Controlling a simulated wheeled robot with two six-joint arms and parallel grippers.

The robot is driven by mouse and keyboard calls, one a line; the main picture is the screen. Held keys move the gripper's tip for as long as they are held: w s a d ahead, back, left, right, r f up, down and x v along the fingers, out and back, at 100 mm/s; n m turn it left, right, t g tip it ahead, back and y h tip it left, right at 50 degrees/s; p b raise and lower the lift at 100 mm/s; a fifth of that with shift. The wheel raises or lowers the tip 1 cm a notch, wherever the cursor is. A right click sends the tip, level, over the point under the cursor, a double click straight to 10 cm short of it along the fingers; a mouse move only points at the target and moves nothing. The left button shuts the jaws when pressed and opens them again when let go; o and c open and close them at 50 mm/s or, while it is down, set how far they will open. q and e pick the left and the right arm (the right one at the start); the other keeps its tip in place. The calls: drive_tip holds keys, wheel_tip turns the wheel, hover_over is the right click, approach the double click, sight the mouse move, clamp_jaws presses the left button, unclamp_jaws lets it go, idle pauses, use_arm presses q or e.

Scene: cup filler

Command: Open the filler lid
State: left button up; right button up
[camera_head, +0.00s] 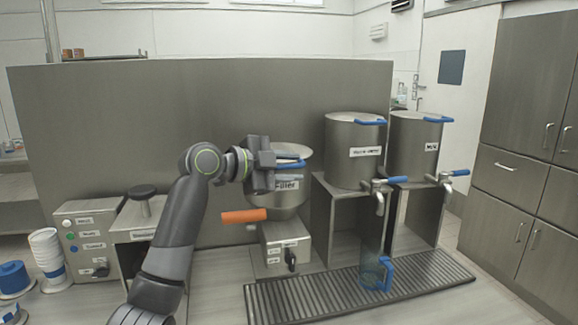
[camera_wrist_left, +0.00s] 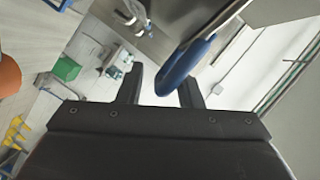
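The filler (camera_head: 272,203) is a metal pot labelled "Filler" on a metal base, with an orange handle (camera_head: 243,216) at its left. Its lid has a blue handle (camera_head: 290,164), partly hidden by my left gripper. My left gripper (camera_head: 277,160) is at the top of the filler, beside the blue handle. In the left wrist view the fingers (camera_wrist_left: 162,90) stand apart, and the end of the blue handle (camera_wrist_left: 187,62) shows between their tips. I cannot tell whether they touch it. The lid looks closed. My right gripper is not in view.
Two metal dispensers with taps (camera_head: 355,152) (camera_head: 414,145) stand on stands at the right. A blue-handled clear jug (camera_head: 374,272) is on the drip grate (camera_head: 330,297). A control box (camera_head: 88,243) and stacked cups (camera_head: 46,250) are at the left. A metal panel (camera_head: 130,110) stands behind.

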use_arm(q)
clamp_jaws()
drive_tip(key=shift+r+p, duration=0.5)
drive_tip(key=shift+r, duration=0.05)
drive_tip(key=w+a+r+n+g+p, duration=0.1)
drive_tip(key=w+r+n+p, duration=0.3)
drive_tip(key=r+p, duration=0.7)
drive_tip(key=shift+a+r+g+p, duration=0.25)
drive_tip(key=shift+r+g+p, duration=0.15)
drive_tip(key=shift+g+p, duration=0.4)
drive_tip(key=shift+w, duration=0.1)
unclamp_jaws()
